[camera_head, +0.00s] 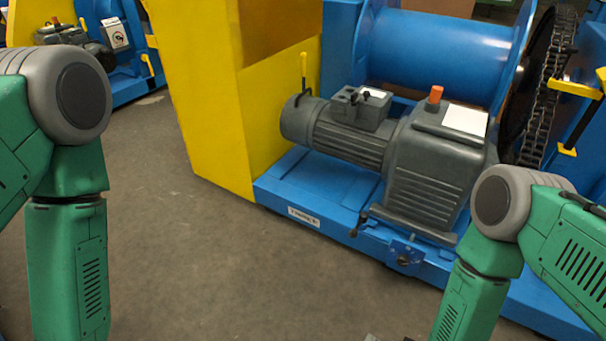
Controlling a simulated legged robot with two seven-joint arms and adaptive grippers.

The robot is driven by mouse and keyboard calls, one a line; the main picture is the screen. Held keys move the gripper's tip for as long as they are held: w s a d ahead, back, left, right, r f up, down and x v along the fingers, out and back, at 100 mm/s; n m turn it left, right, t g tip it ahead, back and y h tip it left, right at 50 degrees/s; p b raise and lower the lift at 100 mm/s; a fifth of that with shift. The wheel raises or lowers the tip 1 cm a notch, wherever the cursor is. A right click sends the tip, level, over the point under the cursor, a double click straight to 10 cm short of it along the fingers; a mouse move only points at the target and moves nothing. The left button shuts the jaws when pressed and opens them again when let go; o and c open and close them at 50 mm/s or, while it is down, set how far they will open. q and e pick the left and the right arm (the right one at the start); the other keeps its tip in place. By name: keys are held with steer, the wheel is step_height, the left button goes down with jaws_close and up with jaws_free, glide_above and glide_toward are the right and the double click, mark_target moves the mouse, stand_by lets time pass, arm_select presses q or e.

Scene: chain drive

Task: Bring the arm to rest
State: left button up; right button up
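My two green arms with grey joint caps show at the sides of the head view. The left arm (70,190) comes in from the left, and its forearm points down out of the bottom edge. The right arm (500,240) comes in from the right, and its forearm also points down out of the bottom edge. Both arms appear apart from the machine. Neither gripper can be clearly made out; only a small grey bit shows at the bottom edge. The chain drive's dark chain (547,85) runs around a wheel at the upper right, partly behind the right arm's side of the picture.
A grey motor and gearbox (430,175) with an orange cap sits on a blue base (330,190). A blue drum (435,50) is behind it. A yellow cabinet (200,90) stands left of it. The concrete floor (210,260) between the arms is clear. Similar machinery stands at upper left.

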steer(key=s+d+r+n+g+h+b, duration=0.1)
steer(key=s+d+r+n+g+b, duration=0.15)
steer(key=s+d+r, duration=0.35)
steer(key=s+d+r+n+g+h+b, duration=0.1)
steer(key=s+d+r+n+g, duration=0.25)
steer(key=s, duration=0.35)
step_height(320, 180, up, 18)
steer(key=p, duration=1.8)
steer(key=shift+s+a+p, duration=0.3)
steer(key=shift+s+a, duration=0.05)
steer(key=shift+s, duration=0.05)
